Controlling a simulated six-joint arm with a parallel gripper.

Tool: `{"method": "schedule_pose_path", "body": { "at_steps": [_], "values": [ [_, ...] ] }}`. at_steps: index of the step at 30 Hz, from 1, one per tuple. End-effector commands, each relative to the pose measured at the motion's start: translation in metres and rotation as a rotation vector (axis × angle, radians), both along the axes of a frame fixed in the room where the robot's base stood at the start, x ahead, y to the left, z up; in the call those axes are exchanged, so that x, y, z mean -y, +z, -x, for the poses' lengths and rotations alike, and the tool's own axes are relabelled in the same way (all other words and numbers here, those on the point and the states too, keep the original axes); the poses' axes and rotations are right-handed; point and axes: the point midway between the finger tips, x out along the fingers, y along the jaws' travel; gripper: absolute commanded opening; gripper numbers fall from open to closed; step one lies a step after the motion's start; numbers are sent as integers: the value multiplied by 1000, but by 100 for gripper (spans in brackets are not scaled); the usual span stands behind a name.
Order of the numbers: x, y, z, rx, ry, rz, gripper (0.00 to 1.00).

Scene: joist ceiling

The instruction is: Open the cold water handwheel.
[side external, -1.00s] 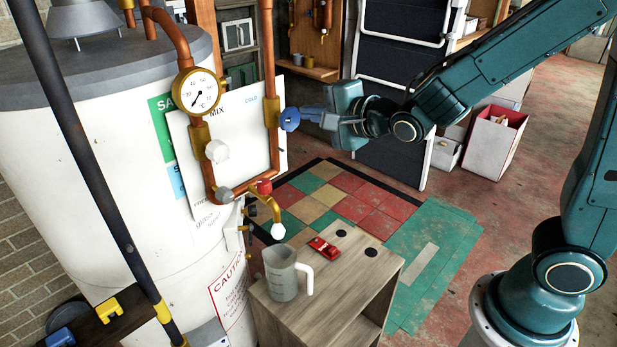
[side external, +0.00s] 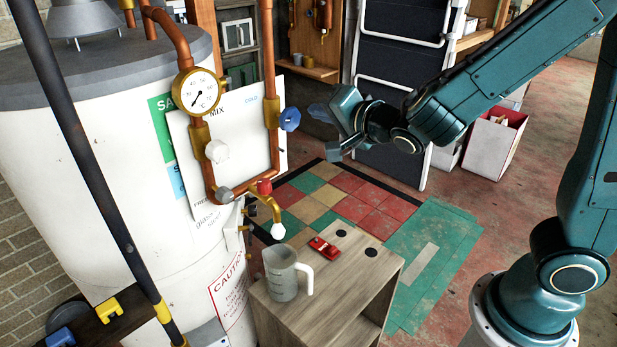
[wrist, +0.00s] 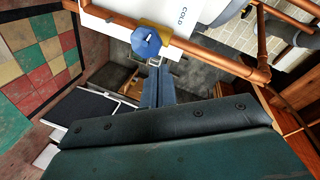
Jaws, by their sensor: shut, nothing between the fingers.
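The cold water handwheel (side external: 290,118) is a blue knob on the right copper pipe, beside the "COLD" label on a white board. In the wrist view the blue handwheel (wrist: 146,42) shows just beyond my fingertips. My gripper (side external: 313,111) is to the right of the handwheel in the side view, with a small gap between them. In the wrist view my gripper's fingers (wrist: 154,72) are together and hold nothing. How far the handwheel is turned cannot be told.
A white knob (side external: 217,151) and a dial gauge (side external: 201,92) sit on the left pipe. A red knob (side external: 264,187) is above the spout. Open floor lies behind.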

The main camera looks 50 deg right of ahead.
Motion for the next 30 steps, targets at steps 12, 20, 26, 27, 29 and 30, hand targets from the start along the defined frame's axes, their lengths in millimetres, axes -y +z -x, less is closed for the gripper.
{"method": "schedule_pose_path", "body": {
  "at_steps": [12,20,26,27,29,30],
  "values": [
    [1,0,-24,0,-2,-4,0],
    [1,0,-49,0,-2,-4,0],
    [0,0,-63,0,-2,-3,0],
    [0,0,-65,0,-1,-3,0],
    [0,0,-67,0,-1,-4,0],
    [0,0,-68,0,-1,-4,0]
  ]
}}
